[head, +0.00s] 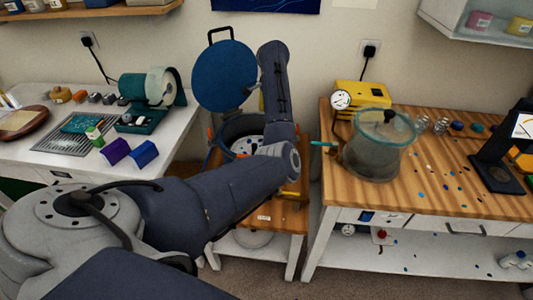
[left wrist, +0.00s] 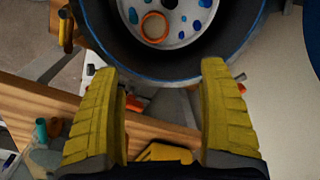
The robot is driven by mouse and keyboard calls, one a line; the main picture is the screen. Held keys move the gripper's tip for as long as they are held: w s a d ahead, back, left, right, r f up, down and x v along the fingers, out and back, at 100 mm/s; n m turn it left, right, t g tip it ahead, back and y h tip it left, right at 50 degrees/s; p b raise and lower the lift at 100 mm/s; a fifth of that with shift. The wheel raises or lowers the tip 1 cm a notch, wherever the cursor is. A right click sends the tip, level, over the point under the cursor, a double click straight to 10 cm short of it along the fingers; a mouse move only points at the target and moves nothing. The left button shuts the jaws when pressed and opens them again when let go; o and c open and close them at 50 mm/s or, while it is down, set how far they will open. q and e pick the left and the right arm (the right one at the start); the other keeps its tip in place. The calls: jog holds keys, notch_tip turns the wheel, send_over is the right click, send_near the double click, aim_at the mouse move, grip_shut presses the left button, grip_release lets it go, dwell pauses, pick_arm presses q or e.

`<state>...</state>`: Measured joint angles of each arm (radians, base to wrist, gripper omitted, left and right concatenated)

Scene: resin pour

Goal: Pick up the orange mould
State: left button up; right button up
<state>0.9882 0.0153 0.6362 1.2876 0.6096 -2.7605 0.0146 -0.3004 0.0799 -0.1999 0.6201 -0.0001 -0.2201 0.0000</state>
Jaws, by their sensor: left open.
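The orange mould (left wrist: 154,27) shows in the left wrist view as a small orange ring. It lies on a pale, blue-spotted plate inside a dark round pot (left wrist: 110,42). My left gripper (left wrist: 158,72) is open, with its two yellow fingers wide apart and nothing between them. In that view the fingertips lie over the near rim of the pot, with the mould beyond them. In the head view the pot (head: 226,134) stands on a small wooden table, partly hidden by my arm. There I cannot make out the mould or my left gripper. My right gripper is not in view.
The pot's blue lid (head: 224,76) stands open behind it. To the right, a glass chamber (head: 378,150) and a yellow pump (head: 362,95) stand on a wooden bench. To the left, a white table (head: 45,165) holds a green machine (head: 150,95) and purple and blue blocks.

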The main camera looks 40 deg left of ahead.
pick_arm(q)
jog(key=shift+m, duration=0.3)
jog(key=shift+s+a+f, duration=0.1)
jog(key=shift+s+f, duration=0.05)
jog(key=shift+f, duration=1.95)
jog(key=shift+s+a+f, duration=0.15)
jog(key=shift+s+f, duration=0.05)
jog(key=shift+f, duration=1.9)
jog(key=shift+s+a+f, duration=0.1)
jog(key=shift+s+f, duration=0.05)
jog(key=shift+f, duration=1.95)
jog(key=shift+s+f, duration=0.1)
jog(key=shift+f, duration=2.55)
jog(key=c, duration=1.4)
jog(key=shift+d, duration=0.1)
